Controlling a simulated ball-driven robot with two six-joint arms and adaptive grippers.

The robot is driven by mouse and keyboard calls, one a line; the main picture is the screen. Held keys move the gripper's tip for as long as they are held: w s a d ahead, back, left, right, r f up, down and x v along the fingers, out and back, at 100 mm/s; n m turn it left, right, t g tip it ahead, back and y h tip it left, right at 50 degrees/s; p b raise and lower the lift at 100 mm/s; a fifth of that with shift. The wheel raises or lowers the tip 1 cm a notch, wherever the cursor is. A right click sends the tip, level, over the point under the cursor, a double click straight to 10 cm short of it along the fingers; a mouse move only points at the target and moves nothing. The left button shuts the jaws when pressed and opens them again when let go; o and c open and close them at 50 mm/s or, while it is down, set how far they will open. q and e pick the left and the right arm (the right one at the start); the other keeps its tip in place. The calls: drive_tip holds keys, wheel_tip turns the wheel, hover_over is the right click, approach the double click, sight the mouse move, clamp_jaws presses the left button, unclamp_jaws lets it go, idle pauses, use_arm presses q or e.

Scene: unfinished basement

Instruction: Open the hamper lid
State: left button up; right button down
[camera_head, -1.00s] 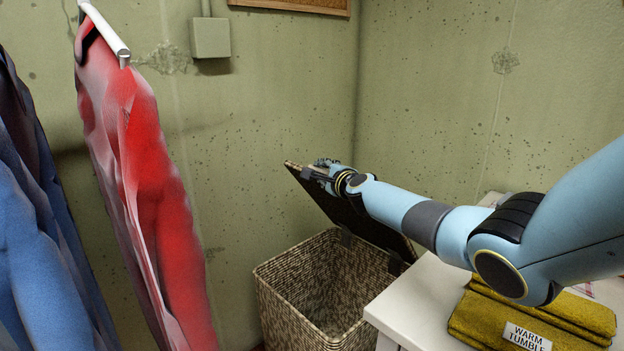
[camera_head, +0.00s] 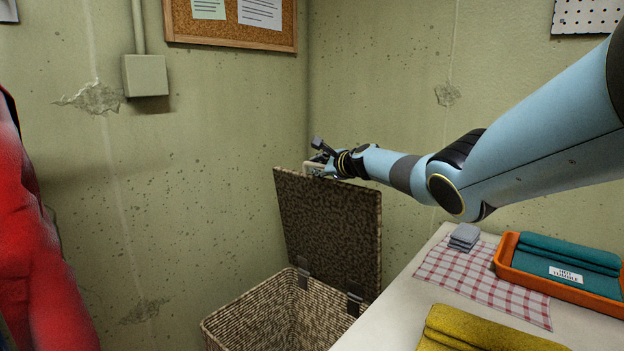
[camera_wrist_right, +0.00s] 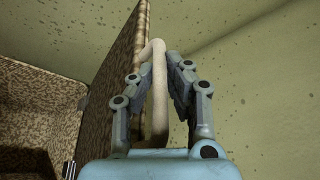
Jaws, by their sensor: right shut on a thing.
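The woven hamper (camera_head: 262,312) stands at the bottom middle in the head view, its top open and its inside partly in view. Its brown lid (camera_head: 330,232) stands up nearly upright on two dark hinges at the rear rim. My right gripper (camera_head: 316,159) is at the lid's top edge. In the right wrist view, its fingers (camera_wrist_right: 156,72) are shut on the pale loop handle (camera_wrist_right: 158,92), with the lid (camera_wrist_right: 116,70) just to the left. My left gripper is not in view.
A white table (camera_head: 392,318) stands to the right, close to the hamper, with a checked cloth (camera_head: 480,285), yellow towels (camera_head: 480,332) and an orange tray (camera_head: 590,300) of teal towels. Red hanging clothing (camera_head: 40,270) is at the left. Walls stand behind the lid.

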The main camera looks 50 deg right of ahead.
drive_tip(key=shift+d+r, duration=0.1)
drive_tip(key=shift+d, duration=0.35)
drive_tip(key=shift+d+r, duration=0.1)
drive_tip(key=shift+d, duration=0.15)
drive_tip(key=c, duration=1.5)
unclamp_jaws()
drive_tip(key=shift+o, duration=0.8)
drive_tip(key=shift+s, duration=0.75)
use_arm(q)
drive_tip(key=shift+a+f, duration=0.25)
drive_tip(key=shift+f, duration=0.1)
use_arm(e)
drive_tip(key=v, duration=1)
drive_tip(key=shift+s+a+r, duration=0.2)
drive_tip(key=shift+a, duration=0.1)
